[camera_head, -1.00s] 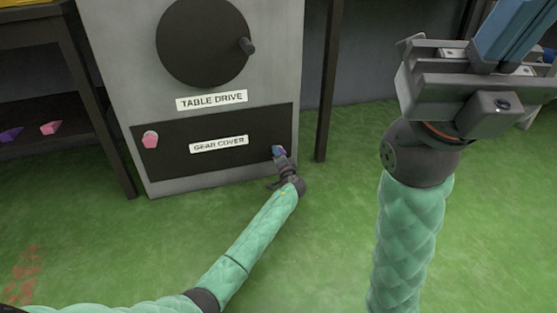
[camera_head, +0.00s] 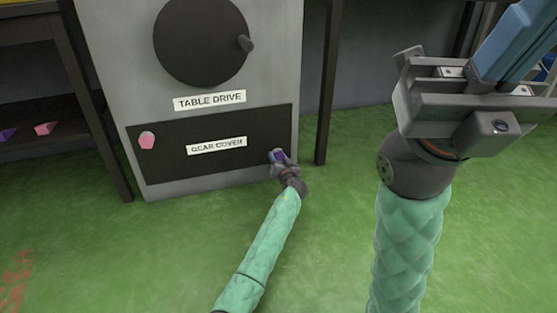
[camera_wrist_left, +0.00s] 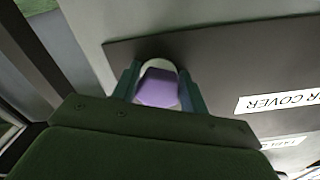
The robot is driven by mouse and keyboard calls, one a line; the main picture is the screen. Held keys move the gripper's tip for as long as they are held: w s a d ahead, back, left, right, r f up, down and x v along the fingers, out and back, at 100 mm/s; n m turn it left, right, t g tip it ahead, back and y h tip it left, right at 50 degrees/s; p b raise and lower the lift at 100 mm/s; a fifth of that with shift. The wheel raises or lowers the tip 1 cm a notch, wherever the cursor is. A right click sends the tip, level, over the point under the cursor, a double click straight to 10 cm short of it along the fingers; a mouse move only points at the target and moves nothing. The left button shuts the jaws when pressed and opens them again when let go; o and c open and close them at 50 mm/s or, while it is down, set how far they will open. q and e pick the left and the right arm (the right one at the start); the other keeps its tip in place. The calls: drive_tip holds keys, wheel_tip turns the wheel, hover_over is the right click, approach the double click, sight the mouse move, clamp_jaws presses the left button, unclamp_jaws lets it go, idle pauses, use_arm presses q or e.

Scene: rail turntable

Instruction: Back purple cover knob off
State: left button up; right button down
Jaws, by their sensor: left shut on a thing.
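The dark gear cover panel (camera_head: 180,165) sits low on the grey cabinet. The purple knob (camera_head: 276,156) is at its right end in the head view. My left gripper (camera_head: 284,160) is at this knob. In the left wrist view the purple knob (camera_wrist_left: 158,88) lies between the two blue fingers, which are shut on it, with a pale round edge behind it. A pink knob (camera_head: 147,140) is at the panel's left end. My right gripper (camera_head: 505,45) is raised at the upper right, away from the cabinet; its blue fingers run out of the picture.
A dark crank disc (camera_head: 200,42) with a handle is above the panel. A dark post (camera_head: 328,90) stands just right of the cabinet. A shelf at the left holds a pink piece (camera_head: 45,128) and a purple piece (camera_head: 8,134).

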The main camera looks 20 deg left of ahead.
use_arm(q)
drive_tip(key=shift+n, duration=0.4)
drive_tip(key=o, duration=1)
